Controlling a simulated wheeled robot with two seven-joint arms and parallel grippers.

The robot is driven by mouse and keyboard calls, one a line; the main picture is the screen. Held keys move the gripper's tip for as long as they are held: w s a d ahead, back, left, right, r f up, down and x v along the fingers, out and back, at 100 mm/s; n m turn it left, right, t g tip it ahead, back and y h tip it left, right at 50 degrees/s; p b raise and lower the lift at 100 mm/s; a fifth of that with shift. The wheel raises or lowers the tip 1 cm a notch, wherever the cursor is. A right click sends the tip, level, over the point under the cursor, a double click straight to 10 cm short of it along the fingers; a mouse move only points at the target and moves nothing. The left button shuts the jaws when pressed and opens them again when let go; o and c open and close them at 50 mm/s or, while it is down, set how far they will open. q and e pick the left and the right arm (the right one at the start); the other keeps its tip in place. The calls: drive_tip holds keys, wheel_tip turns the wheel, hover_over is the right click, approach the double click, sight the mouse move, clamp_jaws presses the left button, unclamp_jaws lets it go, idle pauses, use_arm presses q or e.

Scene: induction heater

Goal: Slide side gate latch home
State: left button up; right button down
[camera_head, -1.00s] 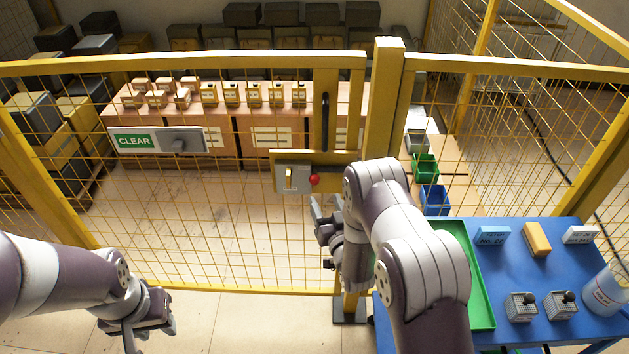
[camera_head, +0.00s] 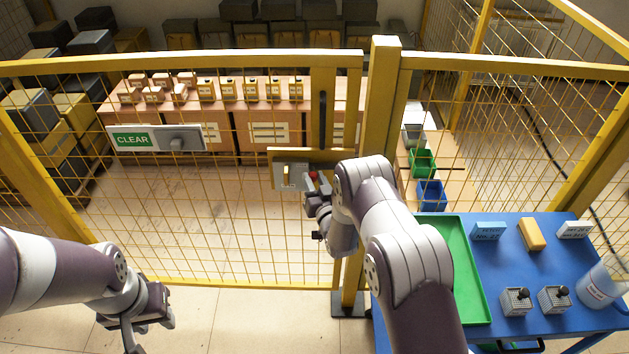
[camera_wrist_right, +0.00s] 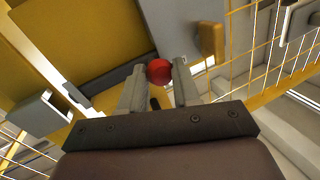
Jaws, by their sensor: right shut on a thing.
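The gate latch is a grey plate (camera_head: 290,177) with a red knob (camera_head: 313,176), on the yellow gate beside the post (camera_head: 384,110). My right gripper (camera_head: 316,184) is at the red knob. In the right wrist view the red knob (camera_wrist_right: 159,71) sits between the fingertips of my right gripper (camera_wrist_right: 160,78), which is shut on it. The grey bolt behind the knob is partly hidden. My left gripper (camera_head: 148,325) hangs at the lower left, away from the gate; its fingers look apart, with nothing seen between them.
Yellow mesh fence spans the view, with a CLEAR sign (camera_head: 132,140) on the gate. Floor is bare between my arms.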

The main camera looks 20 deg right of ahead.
drive_tip(key=s+d+b, duration=0.1)
drive_tip(key=d, duration=0.5)
drive_tip(key=shift+s, duration=0.3)
drive_tip(key=c, duration=0.9)
unclamp_jaws()
drive_tip(key=shift+o, duration=0.5)
drive_tip(key=shift+s+d, duration=0.1)
drive_tip(key=shift+d, duration=0.1)
drive_tip(key=shift+s+a+b, duration=0.1)
drive_tip(key=shift+b, duration=0.2)
drive_tip(key=s+b, duration=0.2)
drive_tip(key=s, duration=1)
drive_tip(key=shift+s+d, duration=0.3)
